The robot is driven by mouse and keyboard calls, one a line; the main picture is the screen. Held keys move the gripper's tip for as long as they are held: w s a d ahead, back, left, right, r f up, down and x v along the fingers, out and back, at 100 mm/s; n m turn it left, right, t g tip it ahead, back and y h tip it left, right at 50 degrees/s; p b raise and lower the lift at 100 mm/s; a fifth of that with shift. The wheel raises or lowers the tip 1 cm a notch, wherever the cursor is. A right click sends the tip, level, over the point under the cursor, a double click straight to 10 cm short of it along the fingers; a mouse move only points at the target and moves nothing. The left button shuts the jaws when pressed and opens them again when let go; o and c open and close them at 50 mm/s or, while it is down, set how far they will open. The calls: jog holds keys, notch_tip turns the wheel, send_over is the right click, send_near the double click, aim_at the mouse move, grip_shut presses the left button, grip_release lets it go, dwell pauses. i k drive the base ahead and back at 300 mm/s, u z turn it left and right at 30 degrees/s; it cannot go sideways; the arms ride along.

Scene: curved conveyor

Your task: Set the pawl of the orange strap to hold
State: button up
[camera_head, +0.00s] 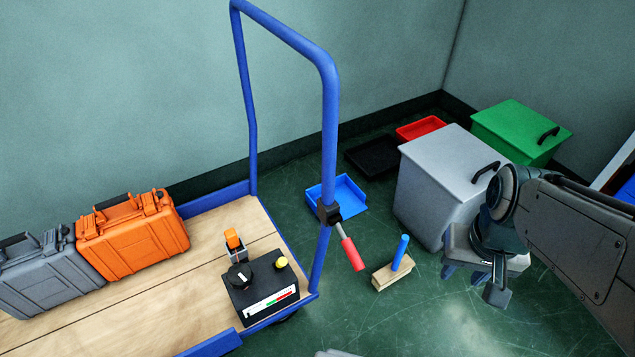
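No strap can be made out clearly. A small orange piece (233,239) on a grey metal part stands on the wooden deck, just behind a black box. I cannot tell whether it belongs to the orange strap, and its pawl's position is too small to read. The black box (262,292) carries a black knob (239,275), a yellow button (281,262) and a white-green-red scale. My gripper (465,276) hangs at the right, in front of the grey bin and far from the deck. Its fingers look apart, with nothing seen between them.
The trolley deck (215,330) bears an orange case (133,235) and a grey case (45,272). Its blue handle (330,110) rises between deck and gripper, with a red-gripped lever (352,253). A brush (393,272), blue tray (345,196) and grey bin (445,165) stand on the floor.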

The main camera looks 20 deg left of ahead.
aim_at(280, 263)
jog(key=k, duration=0.8)
jog(key=u, duration=1.4)
jog(key=i, duration=0.5)
jog(key=u, duration=0.05)
